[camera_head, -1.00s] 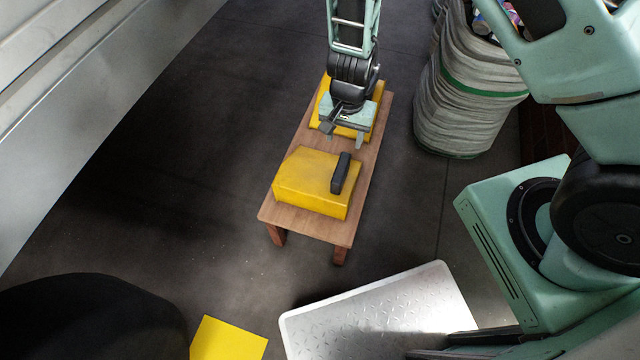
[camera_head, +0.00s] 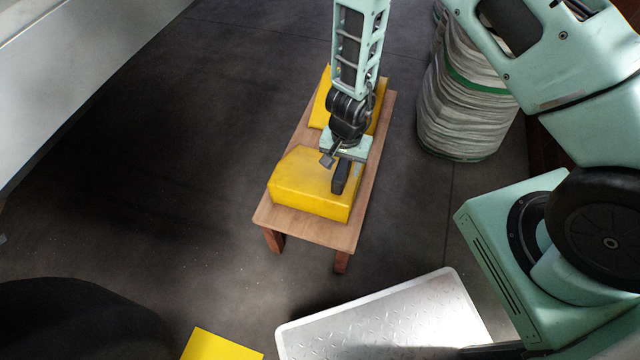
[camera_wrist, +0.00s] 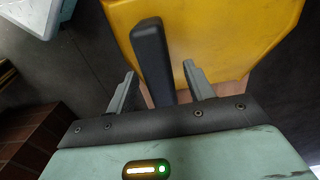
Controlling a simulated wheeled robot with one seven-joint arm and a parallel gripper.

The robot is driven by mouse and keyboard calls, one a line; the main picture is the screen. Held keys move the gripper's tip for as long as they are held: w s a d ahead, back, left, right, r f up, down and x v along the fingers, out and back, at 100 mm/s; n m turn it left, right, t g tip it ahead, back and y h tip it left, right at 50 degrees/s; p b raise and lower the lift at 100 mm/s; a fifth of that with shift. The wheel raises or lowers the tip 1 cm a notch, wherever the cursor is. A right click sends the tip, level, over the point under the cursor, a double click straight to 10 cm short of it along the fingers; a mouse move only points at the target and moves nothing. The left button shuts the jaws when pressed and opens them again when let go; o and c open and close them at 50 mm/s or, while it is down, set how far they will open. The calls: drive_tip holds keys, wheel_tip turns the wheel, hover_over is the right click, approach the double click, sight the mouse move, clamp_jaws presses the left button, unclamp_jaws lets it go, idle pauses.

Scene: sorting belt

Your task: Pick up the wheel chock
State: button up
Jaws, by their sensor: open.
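A yellow wheel chock (camera_head: 308,187) with a black handle (camera_head: 341,178) lies on the near part of a small wooden bench. My gripper (camera_head: 342,172) is directly over the handle's far end. In the wrist view the open fingers of my gripper (camera_wrist: 158,78) stand one on each side of the dark handle (camera_wrist: 151,55), with gaps between. The yellow chock (camera_wrist: 215,40) fills the area beyond the fingers. A second yellow chock (camera_head: 320,108) lies on the far part of the bench, partly hidden behind my arm.
The wooden bench (camera_head: 318,231) stands on a dark floor. A metal tread plate (camera_head: 385,315) and a yellow sheet (camera_head: 222,345) are at the bottom. Open floor lies left of the bench.

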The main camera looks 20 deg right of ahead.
wheel_tip(320, 180, down, 3)
drive_tip(key=shift+r+b, duration=0.1)
drive_tip(key=shift+b, duration=0.5)
drive_tip(key=shift+r, duration=0.1)
clamp_jaws()
